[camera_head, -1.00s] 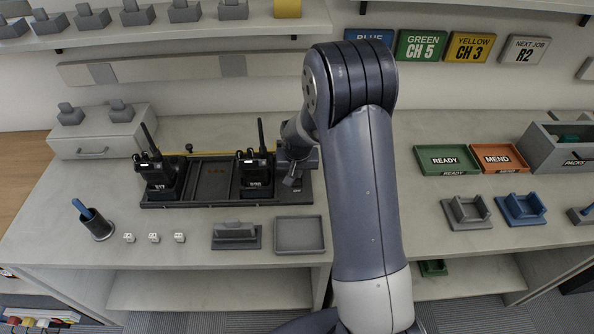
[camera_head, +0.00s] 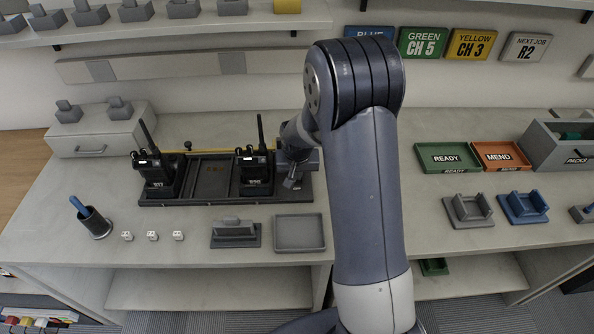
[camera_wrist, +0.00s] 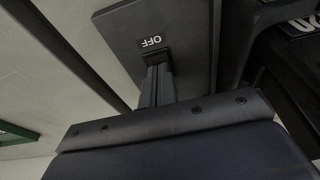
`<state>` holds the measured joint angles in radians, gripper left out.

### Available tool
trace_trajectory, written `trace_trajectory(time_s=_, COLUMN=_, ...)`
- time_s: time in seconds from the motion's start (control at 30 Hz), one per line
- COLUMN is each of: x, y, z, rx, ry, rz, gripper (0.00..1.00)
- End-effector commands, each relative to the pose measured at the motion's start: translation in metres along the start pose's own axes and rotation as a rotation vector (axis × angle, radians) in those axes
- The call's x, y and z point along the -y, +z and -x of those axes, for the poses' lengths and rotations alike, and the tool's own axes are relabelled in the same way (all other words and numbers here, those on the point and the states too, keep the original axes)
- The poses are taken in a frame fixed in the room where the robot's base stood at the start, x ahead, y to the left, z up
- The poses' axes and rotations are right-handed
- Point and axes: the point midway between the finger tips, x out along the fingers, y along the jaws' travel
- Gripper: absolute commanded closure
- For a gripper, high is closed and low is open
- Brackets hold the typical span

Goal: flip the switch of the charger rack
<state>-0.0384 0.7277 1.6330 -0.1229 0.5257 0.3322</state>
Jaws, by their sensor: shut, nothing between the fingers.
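The dark charger rack (camera_head: 211,178) stands on the bench left of my arm, with a radio (camera_head: 153,172) at its left end and another radio (camera_head: 255,170) toward its right. My gripper (camera_head: 292,182) is at the rack's right end, where my wrist partly hides the switch panel. In the wrist view the panel (camera_wrist: 195,25) carries an OFF label (camera_wrist: 151,41). My gripper's closed fingers (camera_wrist: 157,72) reach the panel just beside that label. The switch itself is hidden or too dark to tell from the fingertips, so I cannot tell its position or whether they touch.
A grey tray (camera_head: 299,233) and a grey stand (camera_head: 235,233) lie in front of the rack. A cup with a blue tool (camera_head: 95,224) is at the left. READY (camera_head: 447,158) and MEND (camera_head: 499,156) trays are at the right. The bench is clear between these and my arm.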

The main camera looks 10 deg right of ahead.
Motion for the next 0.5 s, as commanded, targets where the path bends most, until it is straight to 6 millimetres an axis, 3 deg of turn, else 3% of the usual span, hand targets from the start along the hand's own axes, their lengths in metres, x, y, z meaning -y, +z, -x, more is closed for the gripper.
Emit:
trace_trajectory(time_s=0.33, x=0.0, y=-0.001, z=0.003, rx=-0.003, ry=-0.001, rz=-0.001, gripper=1.0)
trace_trajectory(time_s=0.5, x=-0.002, y=-0.006, z=0.024, rx=-0.004, ry=-0.001, rz=-0.002, gripper=1.0)
